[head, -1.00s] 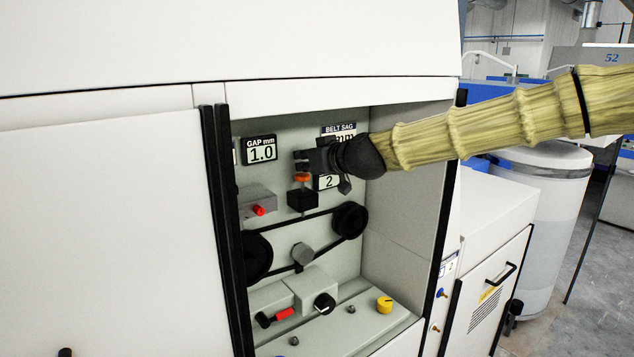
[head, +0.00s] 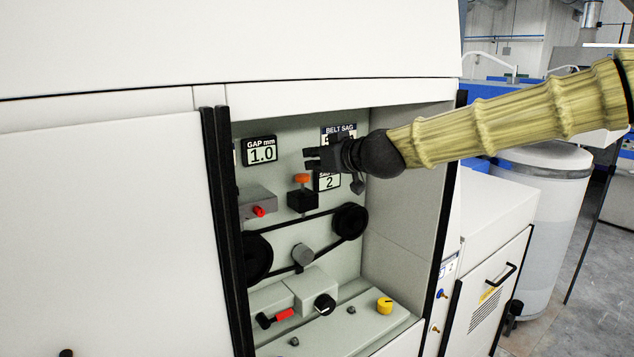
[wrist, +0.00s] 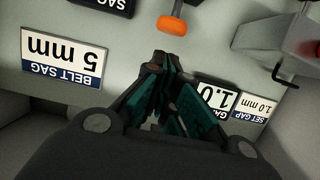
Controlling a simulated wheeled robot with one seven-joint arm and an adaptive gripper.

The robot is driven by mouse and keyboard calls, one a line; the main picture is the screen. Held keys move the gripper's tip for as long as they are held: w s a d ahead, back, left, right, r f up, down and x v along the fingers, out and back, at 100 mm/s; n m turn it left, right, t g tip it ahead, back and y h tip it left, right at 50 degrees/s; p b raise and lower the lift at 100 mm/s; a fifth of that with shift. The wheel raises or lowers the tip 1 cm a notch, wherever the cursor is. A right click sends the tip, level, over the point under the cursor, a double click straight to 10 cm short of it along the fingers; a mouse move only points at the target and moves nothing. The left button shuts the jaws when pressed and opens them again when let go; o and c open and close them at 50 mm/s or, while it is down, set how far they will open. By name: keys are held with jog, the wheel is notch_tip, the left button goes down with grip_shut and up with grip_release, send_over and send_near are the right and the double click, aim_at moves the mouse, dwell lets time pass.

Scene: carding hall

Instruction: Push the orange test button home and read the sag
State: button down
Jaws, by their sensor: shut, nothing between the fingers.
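The orange test button (head: 302,178) sits on top of a small black block (head: 302,201) on the back wall of the open recess. It also shows in the wrist view (wrist: 172,25), just beyond the fingertips. My gripper (head: 308,160) is shut and empty, above the button and apart from it in the wrist view. The belt sag plate (head: 340,129) is partly hidden behind my gripper. In the wrist view this plate (wrist: 62,58) appears upside down and reads 5 mm. A smaller plate (head: 329,182) below my gripper shows 2; its heading is partly covered.
A gap plate (head: 260,150) reads 1.0. A black belt runs over two pulleys (head: 350,220) below the button. A grey box with a red knob (head: 258,211) is at left. A yellow knob (head: 384,305) stands on the lower ledge. Black-edged sides bound the recess.

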jog(key=s+d, duration=0.2)
jog(key=s, duration=0.1)
jog(key=s+d, duration=0.1)
jog(key=shift+s+d, duration=0.25)
jog(key=shift+s, duration=0.15)
dwell(0.4)
